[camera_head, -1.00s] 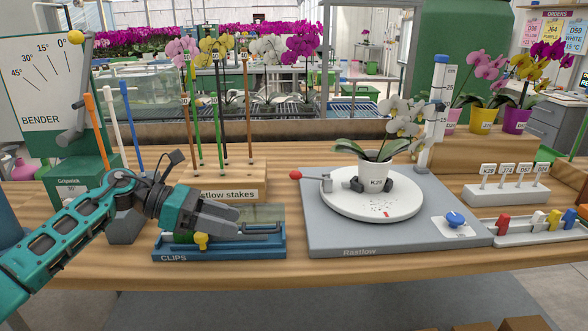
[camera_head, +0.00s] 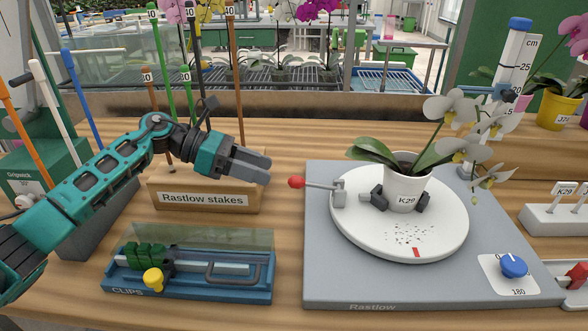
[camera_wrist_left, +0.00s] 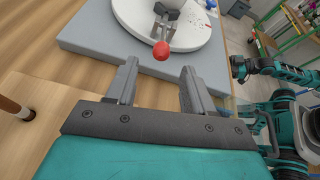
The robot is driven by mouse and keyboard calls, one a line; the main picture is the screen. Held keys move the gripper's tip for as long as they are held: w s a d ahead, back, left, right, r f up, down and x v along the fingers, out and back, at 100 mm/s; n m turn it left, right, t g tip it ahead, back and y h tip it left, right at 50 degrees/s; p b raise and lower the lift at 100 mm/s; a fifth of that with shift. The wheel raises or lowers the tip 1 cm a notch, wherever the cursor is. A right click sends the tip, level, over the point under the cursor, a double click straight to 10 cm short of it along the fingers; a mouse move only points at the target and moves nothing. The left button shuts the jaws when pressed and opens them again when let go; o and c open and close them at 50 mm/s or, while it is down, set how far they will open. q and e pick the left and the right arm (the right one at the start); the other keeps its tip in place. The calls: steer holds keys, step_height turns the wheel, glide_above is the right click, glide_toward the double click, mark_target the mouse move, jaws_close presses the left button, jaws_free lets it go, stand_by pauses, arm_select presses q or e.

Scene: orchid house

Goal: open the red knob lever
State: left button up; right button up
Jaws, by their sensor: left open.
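The red knob (camera_head: 296,182) is on the end of a thin grey lever (camera_head: 320,186) at the left side of the white round turntable. The lever points left, past the grey base's left edge. My left gripper (camera_head: 268,172) is open and empty, just left of the knob and apart from it. In the left wrist view the knob (camera_wrist_left: 161,50) lies ahead of and between the two fingers of the gripper (camera_wrist_left: 157,75). My right arm and gripper are not in the head view; teal arm parts show at the right of the wrist view, with no clear jaws.
A potted white orchid labelled K29 (camera_head: 407,186) stands on the turntable (camera_head: 440,232), held between dark clamp pads. The Rastlow stakes block (camera_head: 200,198) is beneath my left gripper. The blue clips box (camera_head: 190,290) is in front. A blue dial (camera_head: 513,265) is at the base's right.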

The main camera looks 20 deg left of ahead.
mark_target(314, 185)
arm_select(q)
steer(key=x, duration=0.6)
steer(key=shift+d+f, duration=0.15)
steer(key=shift+d, duration=0.2)
steer(key=shift+c, duration=0.3)
jaws_close()
